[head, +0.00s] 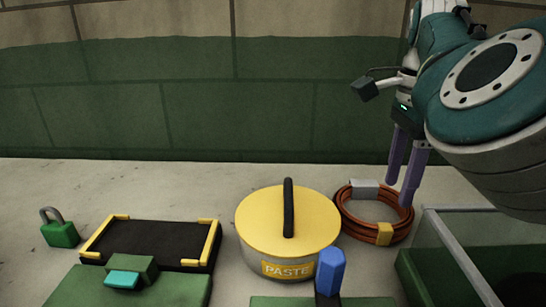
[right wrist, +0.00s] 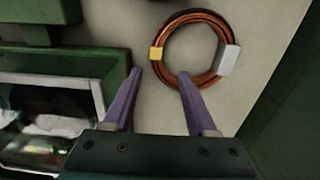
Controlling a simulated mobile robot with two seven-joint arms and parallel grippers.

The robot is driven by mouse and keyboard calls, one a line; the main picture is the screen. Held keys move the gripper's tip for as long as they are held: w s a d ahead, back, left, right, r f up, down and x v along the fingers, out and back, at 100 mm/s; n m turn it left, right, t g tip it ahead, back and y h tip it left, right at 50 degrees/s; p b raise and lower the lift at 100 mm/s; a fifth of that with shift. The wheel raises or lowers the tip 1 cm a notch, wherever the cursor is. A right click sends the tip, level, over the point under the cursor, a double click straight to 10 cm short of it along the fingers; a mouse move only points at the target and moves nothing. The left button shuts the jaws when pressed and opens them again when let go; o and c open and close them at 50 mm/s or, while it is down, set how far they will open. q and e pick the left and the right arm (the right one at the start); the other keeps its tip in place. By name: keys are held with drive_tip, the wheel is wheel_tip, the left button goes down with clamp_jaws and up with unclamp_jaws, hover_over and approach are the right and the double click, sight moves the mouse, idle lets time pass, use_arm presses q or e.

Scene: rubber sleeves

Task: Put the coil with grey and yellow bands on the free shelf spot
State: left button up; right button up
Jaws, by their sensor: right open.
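The coil (head: 346,222) is an orange-brown ring lying flat on the pale worktop, right of the paste pot in the head view. It carries a grey band (head: 365,188) at its far side and a yellow band (head: 384,234) at its near side. The coil (right wrist: 188,15) also shows whole in the right wrist view. My right gripper (head: 402,190) is open and empty, pointing down by the coil's right side. In the wrist view its fingertips (right wrist: 160,73) are apart, one overlapping the ring. Contact is unclear. No shelf is recognisable. My left gripper is out of view.
A yellow-lidded paste pot (head: 262,222) stands close left of the coil. A glass-sided green bin (head: 436,250) is close on the right. A black tray (head: 150,243), a green padlock (head: 60,232) and a blue-topped object (head: 330,270) stand nearby. A tiled wall closes the back.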

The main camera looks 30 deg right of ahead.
sight(385, 227)
wheel_tip(385, 227, down, 4)
drive_tip(key=shift+r, duration=0.1)
drive_tip(key=f, duration=0.2)
drive_tip(key=a+f+b, duration=0.1)
drive_tip(key=f, duration=0.1)
drive_tip(key=shift+s+f, duration=0.2)
drive_tip(key=shift+f, duration=0.5)
clamp_jaws()
drive_tip(key=shift+w+r, duration=0.1)
drive_tip(key=shift+r, duration=0.05)
idle(0.6)
